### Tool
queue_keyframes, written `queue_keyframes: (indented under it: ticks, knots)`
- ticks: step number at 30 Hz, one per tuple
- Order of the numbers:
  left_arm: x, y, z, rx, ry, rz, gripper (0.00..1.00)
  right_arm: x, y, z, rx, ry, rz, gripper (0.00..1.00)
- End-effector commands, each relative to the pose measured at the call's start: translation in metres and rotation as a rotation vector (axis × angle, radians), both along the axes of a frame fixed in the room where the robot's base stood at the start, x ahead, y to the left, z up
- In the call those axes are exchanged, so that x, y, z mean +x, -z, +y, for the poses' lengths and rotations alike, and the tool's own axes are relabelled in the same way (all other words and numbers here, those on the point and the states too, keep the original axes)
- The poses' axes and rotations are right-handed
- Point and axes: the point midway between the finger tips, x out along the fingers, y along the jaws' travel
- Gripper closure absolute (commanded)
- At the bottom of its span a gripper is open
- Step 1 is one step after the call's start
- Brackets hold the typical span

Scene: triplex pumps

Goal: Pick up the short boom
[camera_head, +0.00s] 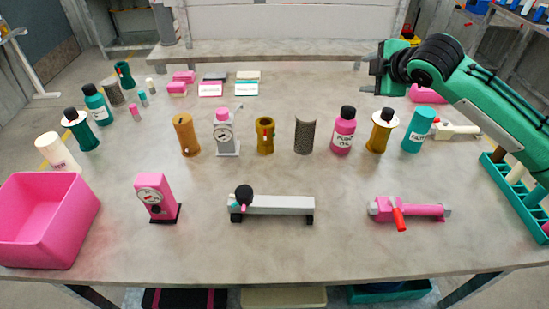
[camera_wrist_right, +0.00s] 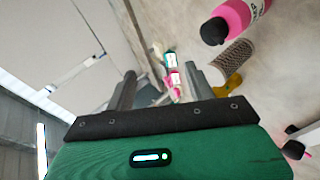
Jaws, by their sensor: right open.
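No object is labelled as the short boom, and I cannot tell for sure which it is. A grey bar (camera_head: 285,205) with black feet and a black ball at its left end lies at the front middle of the table. A pink tool (camera_head: 420,211) with a red handle lies to its right. My right gripper (camera_head: 366,76) is raised over the back right of the table, far from both. Its two fingers (camera_wrist_right: 160,90) are apart with nothing between them. My left gripper is not in view.
A pink bin (camera_head: 45,222) stands at the front left, and a pink gauge (camera_head: 156,198) stands upright beside it. A row of bottles and cylinders, including a pink bottle (camera_head: 343,133), crosses the middle. A green rack (camera_head: 518,190) is at the right edge. The front middle surface is mostly clear.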

Motion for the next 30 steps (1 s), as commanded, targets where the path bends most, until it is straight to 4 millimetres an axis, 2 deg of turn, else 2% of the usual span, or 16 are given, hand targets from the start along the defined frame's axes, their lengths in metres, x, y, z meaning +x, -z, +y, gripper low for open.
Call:
queue_keyframes:
  ticks: [1,3,6,9,12,15,20,27,30]
  knots:
    - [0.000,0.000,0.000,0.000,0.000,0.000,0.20,-0.018,0.023,0.029,0.050,-0.018,0.110,0.45]
    - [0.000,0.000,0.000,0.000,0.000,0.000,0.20,-0.048,0.051,0.061,0.106,-0.029,0.273,0.45]
    - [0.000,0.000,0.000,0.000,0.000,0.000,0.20,-0.094,0.081,0.100,0.153,-0.046,0.491,0.45]
    - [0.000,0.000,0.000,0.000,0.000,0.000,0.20,-0.137,0.101,0.126,0.165,-0.061,0.671,0.45]
    - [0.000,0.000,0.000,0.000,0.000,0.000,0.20,-0.172,0.112,0.142,0.157,-0.073,0.805,0.45]
    - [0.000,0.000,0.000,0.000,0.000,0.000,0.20,-0.194,0.117,0.150,0.144,-0.080,0.886,0.45]
    - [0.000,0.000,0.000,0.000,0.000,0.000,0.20,-0.207,0.128,0.158,0.134,-0.084,0.938,0.45]
    - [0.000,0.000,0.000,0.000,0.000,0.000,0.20,-0.207,0.167,0.173,0.133,-0.084,0.940,0.45]
    - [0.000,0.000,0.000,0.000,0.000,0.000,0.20,-0.206,0.178,0.177,0.134,-0.084,0.938,0.45]
